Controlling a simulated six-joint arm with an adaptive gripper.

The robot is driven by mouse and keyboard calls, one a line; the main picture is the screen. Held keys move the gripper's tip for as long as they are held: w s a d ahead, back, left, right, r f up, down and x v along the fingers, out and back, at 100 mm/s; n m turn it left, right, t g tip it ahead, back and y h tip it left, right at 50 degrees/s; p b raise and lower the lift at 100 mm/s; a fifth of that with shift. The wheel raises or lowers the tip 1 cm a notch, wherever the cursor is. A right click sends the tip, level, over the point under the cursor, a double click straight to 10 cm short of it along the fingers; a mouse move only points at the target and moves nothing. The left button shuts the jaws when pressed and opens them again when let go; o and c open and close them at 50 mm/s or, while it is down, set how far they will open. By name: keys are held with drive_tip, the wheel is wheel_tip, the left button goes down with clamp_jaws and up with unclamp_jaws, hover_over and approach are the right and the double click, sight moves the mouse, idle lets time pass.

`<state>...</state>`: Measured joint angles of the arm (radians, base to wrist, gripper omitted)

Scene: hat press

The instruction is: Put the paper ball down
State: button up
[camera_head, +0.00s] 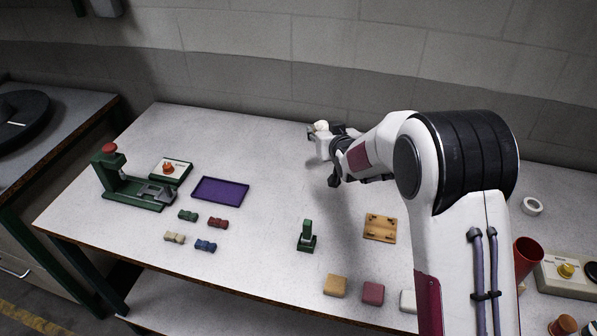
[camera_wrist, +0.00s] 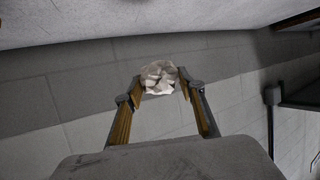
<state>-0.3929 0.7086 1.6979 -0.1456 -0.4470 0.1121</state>
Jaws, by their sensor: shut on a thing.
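My gripper (camera_wrist: 161,88) is shut on a crumpled whitish paper ball (camera_wrist: 158,75), which sits between the two fingertips in the wrist view. In the head view the paper ball (camera_head: 321,126) shows as a small pale lump at the end of my gripper (camera_head: 318,135). The gripper is near the back of the table (camera_head: 262,140) and appears raised above it. My arm hides part of the table's right side.
A green press (camera_head: 135,190) and a purple tray (camera_head: 220,190) stand at the left, with several small coloured blocks in front. A small green stand (camera_head: 307,238) and a wooden plate (camera_head: 381,228) are nearer the middle. A red cup (camera_head: 526,255) stands right. The back middle is clear.

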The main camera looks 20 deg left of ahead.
drive_tip(key=shift+w+a+f+n+g+y, duration=0.15)
drive_tip(key=shift+a+n+g+y, duration=0.45)
drive_tip(key=shift+a, duration=0.45)
drive_tip(key=a+n, duration=0.1)
drive_tip(key=s+a+f+n+g+y, duration=0.1)
drive_tip(key=a+f+y, duration=0.1)
drive_tip(key=shift+s+a+f+n+g, duration=0.1)
drive_tip(key=shift+s+a+n+g, duration=0.2)
drive_tip(key=shift+s+a+n, duration=0.1)
drive_tip(key=shift+w, duration=0.1)
hover_over(301, 174)
drive_tip(key=shift+f, duration=3.1)
drive_tip(key=shift+f, duration=1.9)
drive_tip(key=shift+f, duration=0.1)
